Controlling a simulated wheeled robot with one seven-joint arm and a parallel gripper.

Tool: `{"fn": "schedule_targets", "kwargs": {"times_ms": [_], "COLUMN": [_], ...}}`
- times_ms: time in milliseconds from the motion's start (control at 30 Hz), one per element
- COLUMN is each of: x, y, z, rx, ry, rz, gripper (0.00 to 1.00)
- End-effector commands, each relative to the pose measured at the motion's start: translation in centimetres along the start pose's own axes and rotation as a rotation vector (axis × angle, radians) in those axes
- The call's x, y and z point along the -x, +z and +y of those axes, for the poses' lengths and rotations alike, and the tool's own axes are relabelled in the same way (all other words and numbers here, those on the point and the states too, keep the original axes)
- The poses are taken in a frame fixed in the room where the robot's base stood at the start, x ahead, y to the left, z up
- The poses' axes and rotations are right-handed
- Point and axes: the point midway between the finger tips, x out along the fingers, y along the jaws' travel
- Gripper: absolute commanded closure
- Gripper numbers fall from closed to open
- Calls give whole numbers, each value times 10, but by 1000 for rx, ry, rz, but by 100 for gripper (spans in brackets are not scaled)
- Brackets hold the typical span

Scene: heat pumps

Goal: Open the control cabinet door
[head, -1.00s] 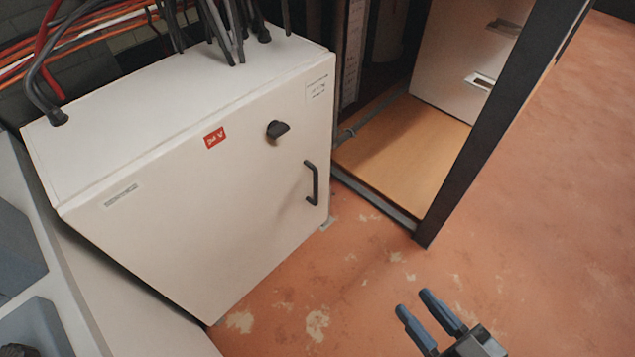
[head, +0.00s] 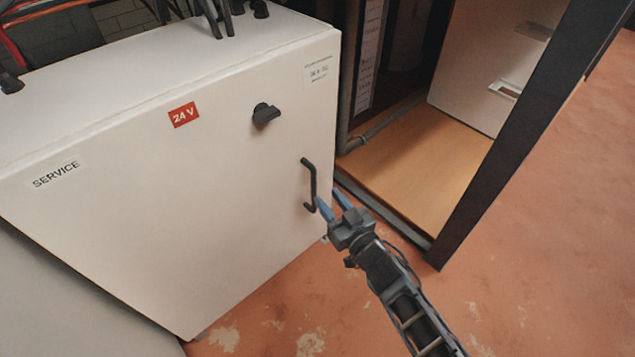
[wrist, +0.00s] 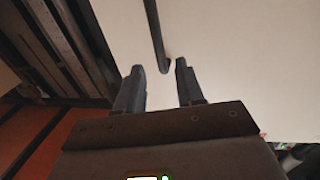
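The control cabinet (head: 200,200) is a white box with a closed front door that carries a "SERVICE" label, a red "24 V" sticker and a dark knob (head: 265,115). A dark bar handle (head: 312,185) stands near the door's right edge; its end also shows in the wrist view (wrist: 156,40). My gripper (head: 333,203) is at the lower end of the handle. In the wrist view my two fingers (wrist: 158,75) are apart, with the handle's end just ahead and between their lines. I cannot tell whether they touch it.
An open dark-framed enclosure with a wooden floor (head: 415,165) stands right of the cabinet; its dark post (head: 510,135) is close to my arm. Dark cables (head: 215,20) enter the cabinet top. The reddish floor (head: 540,270) is clear at right.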

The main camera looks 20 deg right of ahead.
Motion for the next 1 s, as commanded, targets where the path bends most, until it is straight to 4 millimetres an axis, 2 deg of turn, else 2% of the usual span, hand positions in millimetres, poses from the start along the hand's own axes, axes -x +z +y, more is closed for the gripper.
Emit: {"fn": "schedule_targets", "kwargs": {"times_ms": [167,400,600,1000], "x": [-16,-52,-74,-81], "y": [1,2,1,0], "z": [0,0,0,0], "rx": [0,0,0,0], "ry": [-2,-3,-3,-2], "rz": [3,3,1,1], "gripper": [62,62,62,63]}}
